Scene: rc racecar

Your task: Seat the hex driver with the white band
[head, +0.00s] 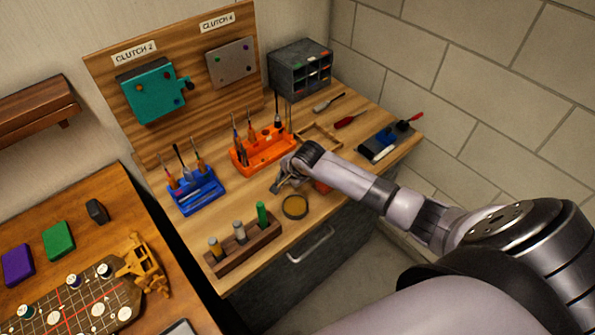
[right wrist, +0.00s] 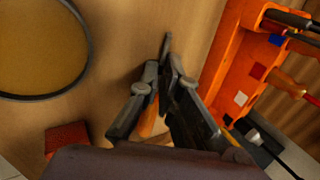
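A dark-tipped driver with what looks like a pale band (head: 277,121) stands upright at the right end of the orange rack (head: 262,158). A dark driver also shows by the orange rack in the right wrist view (right wrist: 254,136). The rack (right wrist: 229,75) has blue, red and white squares on its face. My right gripper (head: 276,186) is low over the bench, in front of the rack and apart from it. In the right wrist view its fingers (right wrist: 166,75) are close together. My left gripper is out of view.
A blue rack (head: 197,196) with drivers stands left of the orange one. A round dish (head: 295,207) and a wooden block with pegs (head: 243,246) are in front. Loose tools, a wooden tray (head: 318,138) and a drawer cabinet (head: 300,70) are at the back right.

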